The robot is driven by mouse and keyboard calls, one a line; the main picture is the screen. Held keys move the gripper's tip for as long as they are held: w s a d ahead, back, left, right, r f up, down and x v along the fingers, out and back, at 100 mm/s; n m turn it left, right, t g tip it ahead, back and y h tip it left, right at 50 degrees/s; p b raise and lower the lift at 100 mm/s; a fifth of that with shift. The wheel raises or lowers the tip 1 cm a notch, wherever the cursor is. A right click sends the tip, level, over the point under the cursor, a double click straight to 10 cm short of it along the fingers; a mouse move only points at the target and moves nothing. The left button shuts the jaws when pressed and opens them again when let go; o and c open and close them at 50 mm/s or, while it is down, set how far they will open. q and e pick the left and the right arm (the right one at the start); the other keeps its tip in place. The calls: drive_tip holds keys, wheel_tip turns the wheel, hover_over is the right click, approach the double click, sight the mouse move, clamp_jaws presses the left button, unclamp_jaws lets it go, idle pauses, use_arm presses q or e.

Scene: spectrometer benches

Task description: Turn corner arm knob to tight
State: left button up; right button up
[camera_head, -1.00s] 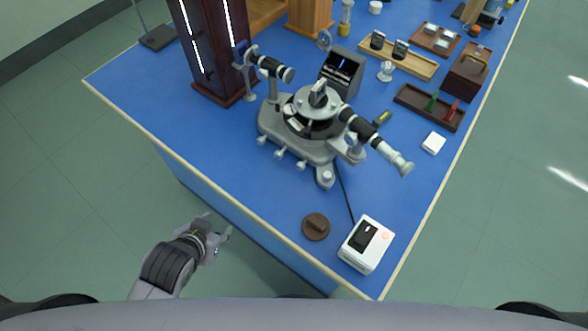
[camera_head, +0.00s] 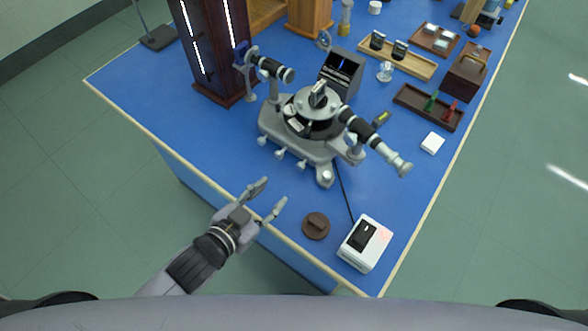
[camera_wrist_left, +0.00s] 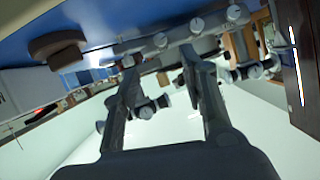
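The spectrometer (camera_head: 290,145) is a grey instrument on the blue bench. Several small silver knobs line its front edge, among them one knob (camera_head: 281,153) and another (camera_head: 301,164). A larger round knob (camera_head: 326,177) sits at its front right corner; I cannot tell which is the corner arm knob or how tight any is. In the left wrist view, which appears upside down, front knobs (camera_wrist_left: 197,24) show beyond the fingertips. My left gripper (camera_head: 272,192) is open and empty at the bench's front edge, apart from the spectrometer. Its two fingers (camera_wrist_left: 158,60) are spread in the wrist view. My right gripper is not visible.
A brown round disc (camera_head: 315,226) and a white box (camera_head: 365,243) lie to the right of my left gripper. A black cable runs from the box to the spectrometer. A dark cabinet (camera_head: 212,60) stands behind left. The bench front left is clear.

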sight(299, 168)
use_arm(q)
drive_tip(key=x, duration=1.1)
drive_tip(key=shift+w+f+p, duration=0.1)
drive_tip(key=shift+p, duration=0.3)
clamp_jaws()
